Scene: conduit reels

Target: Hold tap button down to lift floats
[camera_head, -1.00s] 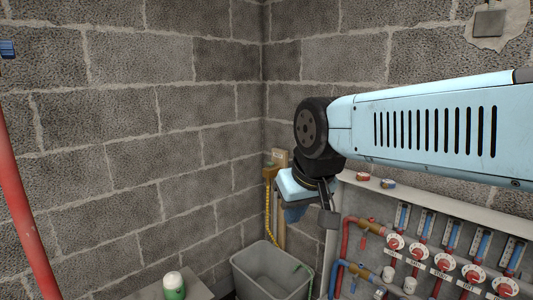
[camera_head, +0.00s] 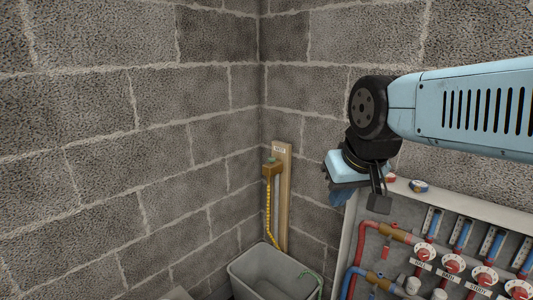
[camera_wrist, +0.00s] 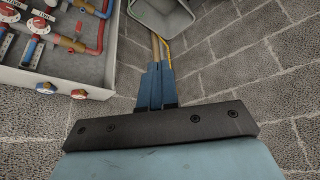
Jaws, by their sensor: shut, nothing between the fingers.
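The tap is a brass-coloured block (camera_head: 271,170) on a wooden post (camera_head: 284,205) near the wall corner, with a small greenish button (camera_head: 272,160) on top and a label above. A yellow hose (camera_head: 268,215) runs down from it. My gripper (camera_head: 342,195) is shut and empty, to the right of the tap in the picture and apart from it. In the wrist view its blue fingers (camera_wrist: 156,85) are together, covering part of the post; the button cannot be made out there. Flow tubes (camera_head: 432,222) with blue and red parts stand on the panel; their float heights are unclear.
A grey tub (camera_head: 240,273) stands below the tap; it also shows in the wrist view (camera_wrist: 150,22). The white-edged panel (camera_head: 345,240) holds red and blue pipes, valves and dials at lower right. Block walls meet behind. The space between gripper and tap looks clear.

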